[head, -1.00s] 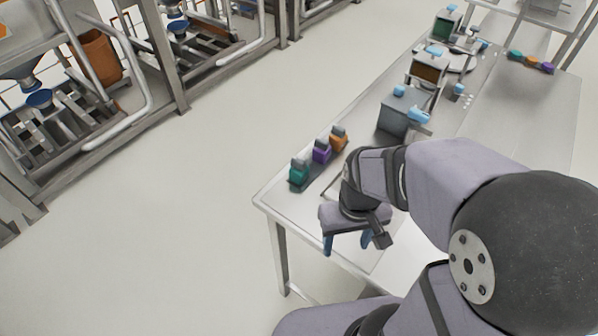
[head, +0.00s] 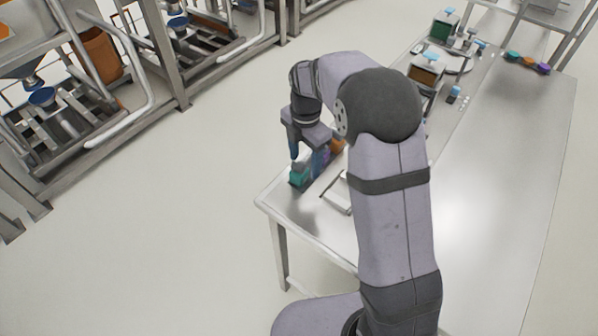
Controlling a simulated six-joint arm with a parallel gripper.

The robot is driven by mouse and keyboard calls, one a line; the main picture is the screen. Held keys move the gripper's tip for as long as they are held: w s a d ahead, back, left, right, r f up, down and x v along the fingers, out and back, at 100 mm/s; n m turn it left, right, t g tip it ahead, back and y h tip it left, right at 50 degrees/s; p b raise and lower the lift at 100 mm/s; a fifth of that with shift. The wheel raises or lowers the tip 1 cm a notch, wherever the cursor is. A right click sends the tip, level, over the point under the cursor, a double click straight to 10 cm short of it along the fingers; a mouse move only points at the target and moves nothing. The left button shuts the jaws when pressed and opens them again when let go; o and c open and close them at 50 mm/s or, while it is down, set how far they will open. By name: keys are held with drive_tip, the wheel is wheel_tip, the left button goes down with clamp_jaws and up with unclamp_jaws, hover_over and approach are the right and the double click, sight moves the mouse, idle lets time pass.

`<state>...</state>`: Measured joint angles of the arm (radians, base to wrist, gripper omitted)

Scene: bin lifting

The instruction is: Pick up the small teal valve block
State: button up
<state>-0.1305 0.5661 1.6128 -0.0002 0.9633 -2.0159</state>
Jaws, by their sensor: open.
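The small teal valve block (head: 299,176) sits at the near left end of a dark strip on the metal table, close to the table's left corner. My gripper (head: 307,161) is above the left end of this row, with its fingers pointing down. One blue finger is just above and behind the teal block; the other is over the purple block (head: 318,167), which it partly hides. The jaws are open and nothing is held. I cannot tell whether a finger touches a block. An orange block (head: 337,146) is farther along the strip, partly hidden by my gripper.
The metal table (head: 480,220) runs to the back right. Bins with blue parts, including an orange one (head: 426,73) and a green one (head: 443,27), stand farther back. Several small coloured blocks (head: 527,62) lie at the far right. A flat frame (head: 338,196) lies near my arm.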

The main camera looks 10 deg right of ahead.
sight(299, 164)
drive_tip(key=w+n, duration=0.1)
drive_tip(key=w+a+n, duration=0.1)
drive_tip(key=n, duration=0.1)
drive_tip(key=shift+w+f, duration=0.15)
drive_tip(key=shift+f+p, duration=1.3)
drive_tip(key=shift+f, duration=0.3)
drive_tip(key=shift+w+f+p, duration=0.15)
drive_tip(key=shift+f+p, duration=0.7)
drive_tip(key=shift+f, duration=1.25)
drive_tip(key=shift+c, duration=0.3)
drive_tip(key=c, duration=1.2)
drive_tip(key=shift+a+r, duration=0.1)
